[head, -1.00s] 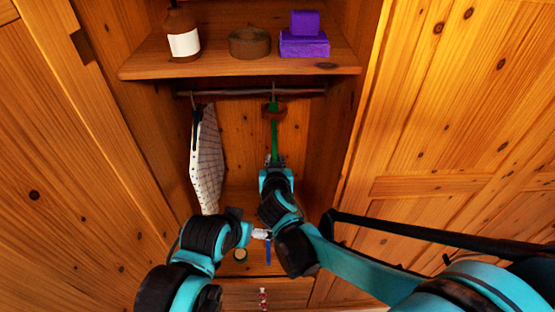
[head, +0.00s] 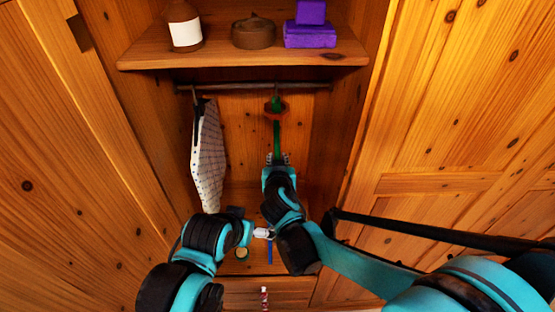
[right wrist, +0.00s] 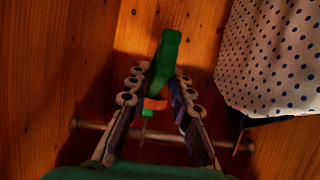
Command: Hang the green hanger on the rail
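The green hanger (head: 277,135) is upright, seen edge-on, below the dark rail (head: 230,87) in the wardrobe. An orange-brown part sits near its top. Its thin hook reaches up close to the rail; I cannot tell if it is over it. My right gripper (head: 278,158) is shut on the lower part of the hanger. In the right wrist view the green hanger (right wrist: 164,62) lies between the two fingers, with the rail (right wrist: 90,125) beyond. My left gripper (head: 262,233) is low, near the wardrobe floor, its fingers small and partly hidden by its arm.
A white dotted garment (head: 207,155) hangs from the rail at left. The shelf (head: 240,59) above holds a bottle (head: 184,28), a round brown bowl (head: 253,34) and purple boxes (head: 310,36). A blue item (head: 269,252) is low down. The rail's right part is free.

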